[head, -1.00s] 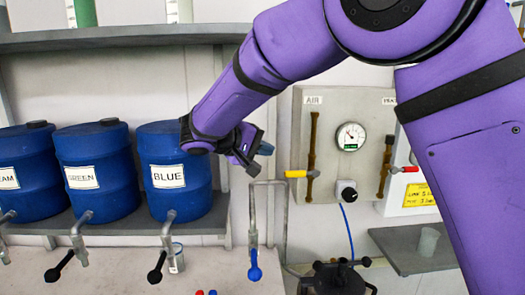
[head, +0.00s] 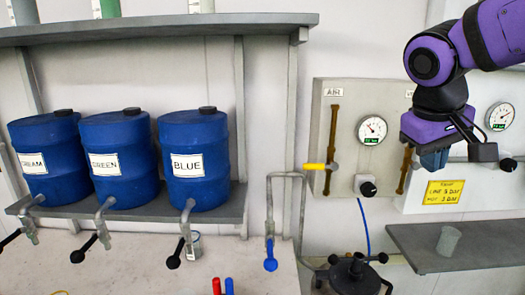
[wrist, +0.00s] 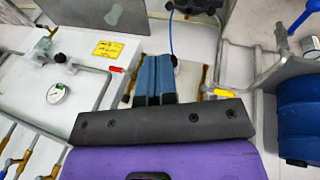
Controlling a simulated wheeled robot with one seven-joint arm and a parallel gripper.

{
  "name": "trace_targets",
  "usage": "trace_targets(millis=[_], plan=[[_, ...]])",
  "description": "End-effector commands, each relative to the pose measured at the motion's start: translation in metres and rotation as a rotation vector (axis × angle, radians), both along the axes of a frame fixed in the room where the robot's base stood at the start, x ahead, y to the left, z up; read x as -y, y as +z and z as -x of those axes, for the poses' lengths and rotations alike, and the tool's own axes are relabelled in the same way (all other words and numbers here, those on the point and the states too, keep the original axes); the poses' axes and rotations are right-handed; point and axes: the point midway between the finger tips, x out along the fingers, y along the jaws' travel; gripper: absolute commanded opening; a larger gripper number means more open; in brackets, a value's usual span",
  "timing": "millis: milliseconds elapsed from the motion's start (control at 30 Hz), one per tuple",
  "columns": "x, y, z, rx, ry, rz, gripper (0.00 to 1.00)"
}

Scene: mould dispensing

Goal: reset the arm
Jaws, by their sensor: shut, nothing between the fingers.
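My purple arm reaches in from the top right in the head view. My gripper (head: 434,160) hangs in front of the wall panel at the right, beside the yellow notice (head: 443,193). In the wrist view my gripper (wrist: 155,98) shows its two blue fingers side by side, shut, with nothing held. The fingers hang clear of the gauges, valves and shelf in the head view, as far as can be seen.
Blue drums marked GREEN (head: 118,175) and BLUE (head: 200,180) stand on the left shelf with taps below. A small cup (head: 448,241) sits on the right shelf (head: 470,258). A black-lidded pot (head: 354,278) stands low centre. A red and a blue marker-like piece (head: 229,286) show below.

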Motion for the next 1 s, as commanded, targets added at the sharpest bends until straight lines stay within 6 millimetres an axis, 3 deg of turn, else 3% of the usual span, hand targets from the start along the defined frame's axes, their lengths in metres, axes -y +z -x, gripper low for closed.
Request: trace_targets(millis=[200, 433, 633, 1000], plan=[[0.015, -0.006, 0.06, 0.088, -0.028, -0.167, 0.0], [0.016, -0.019, 0.106, 0.199, -0.049, -0.29, 0.0], [0.014, -0.025, 0.121, 0.251, -0.056, -0.332, 0.0], [0.013, -0.026, 0.123, 0.257, -0.057, -0.337, 0.0]])
